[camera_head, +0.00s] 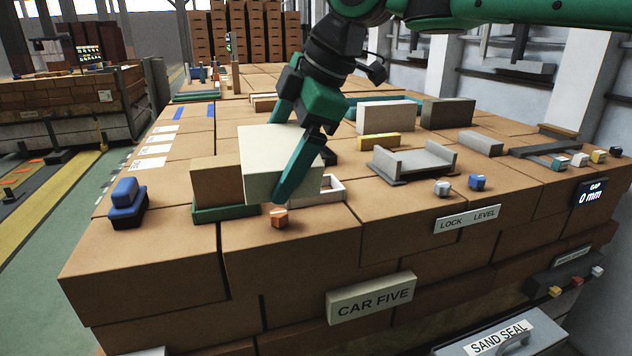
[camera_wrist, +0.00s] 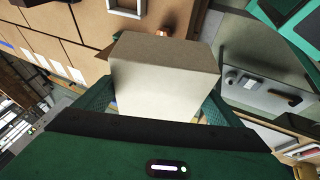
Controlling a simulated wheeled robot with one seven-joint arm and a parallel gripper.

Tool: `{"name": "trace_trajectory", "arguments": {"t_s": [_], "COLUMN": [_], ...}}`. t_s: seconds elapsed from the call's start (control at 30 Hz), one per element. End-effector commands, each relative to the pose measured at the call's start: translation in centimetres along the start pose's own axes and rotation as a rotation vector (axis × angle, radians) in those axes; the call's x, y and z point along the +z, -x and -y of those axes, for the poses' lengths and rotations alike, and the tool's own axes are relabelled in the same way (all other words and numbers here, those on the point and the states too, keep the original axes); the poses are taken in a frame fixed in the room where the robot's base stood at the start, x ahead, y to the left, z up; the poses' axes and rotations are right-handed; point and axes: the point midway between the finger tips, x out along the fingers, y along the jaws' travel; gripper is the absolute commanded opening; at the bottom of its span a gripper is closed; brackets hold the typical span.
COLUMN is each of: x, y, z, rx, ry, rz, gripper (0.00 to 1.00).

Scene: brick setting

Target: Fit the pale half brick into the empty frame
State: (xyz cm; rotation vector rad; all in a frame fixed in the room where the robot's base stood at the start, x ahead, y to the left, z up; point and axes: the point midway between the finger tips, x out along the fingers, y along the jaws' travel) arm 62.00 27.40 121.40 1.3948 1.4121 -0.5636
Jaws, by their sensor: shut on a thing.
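The pale half brick (camera_head: 262,158) is a cream block held by my gripper (camera_head: 280,168). One finger lies across its near right side; the other goes down behind it. In the wrist view the brick (camera_wrist: 163,75) sits between the jaws, its end pointing away from me. A white frame (camera_head: 333,191) lies on the brown brick top, behind and right of the held brick, partly hidden by it and by my finger. In the wrist view the frame (camera_wrist: 127,12) is cut by the top edge, with bare brown surface inside the visible part. The brick appears raised above the surface.
A brown brick (camera_head: 217,180) in a green frame (camera_head: 226,212) stands just left of the held brick. An orange cube (camera_head: 280,218) lies in front. A grey tray (camera_head: 414,164), yellow block (camera_head: 378,142) and small cubes are to the right. A blue block (camera_head: 127,194) is far left.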

Motion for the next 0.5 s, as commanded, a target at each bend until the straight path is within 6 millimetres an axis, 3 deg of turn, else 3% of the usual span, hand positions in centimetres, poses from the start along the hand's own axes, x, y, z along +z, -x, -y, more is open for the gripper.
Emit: {"name": "trace_trajectory", "arguments": {"t_s": [0.5], "x": [9.6], "y": [-3.4], "z": [-3.1], "rx": [0.000], "ry": [-0.004], "rz": [0.001], "gripper": [0.47]}}
